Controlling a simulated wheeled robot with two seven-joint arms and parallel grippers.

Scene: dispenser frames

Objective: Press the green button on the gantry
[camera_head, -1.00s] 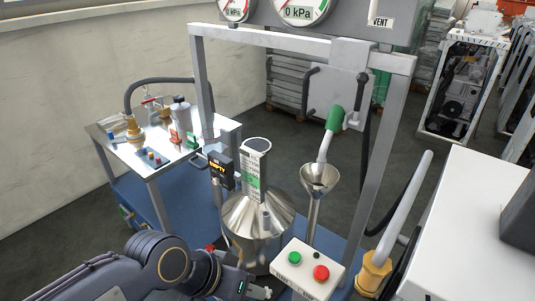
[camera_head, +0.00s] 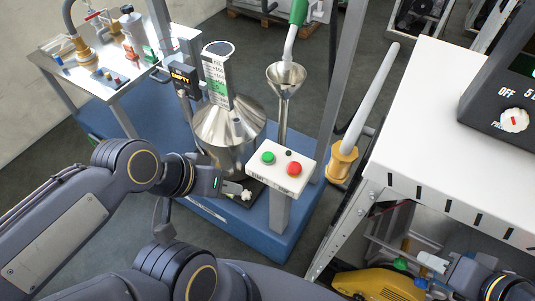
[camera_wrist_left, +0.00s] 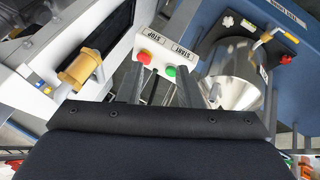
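The green button (camera_head: 268,158) sits on the left of a white control box (camera_head: 281,171) on a post, beside a red button (camera_head: 294,168). In the left wrist view the green button (camera_wrist_left: 171,71) is by the START label and the red one (camera_wrist_left: 145,57) by STOP. My left gripper (camera_head: 240,191) is just left of and in front of the box, apart from the green button. Its two fingers (camera_wrist_left: 160,84) stand apart with nothing seen between them but background. My right gripper (camera_head: 428,264) is at the lower right, below the white table; its fingers are unclear.
A steel hopper (camera_head: 228,125) stands behind my left gripper on the blue base (camera_head: 160,150). A funnel (camera_head: 286,78) rises behind the box. A white table (camera_head: 425,120) is at the right, with a yellow object (camera_head: 375,284) below it.

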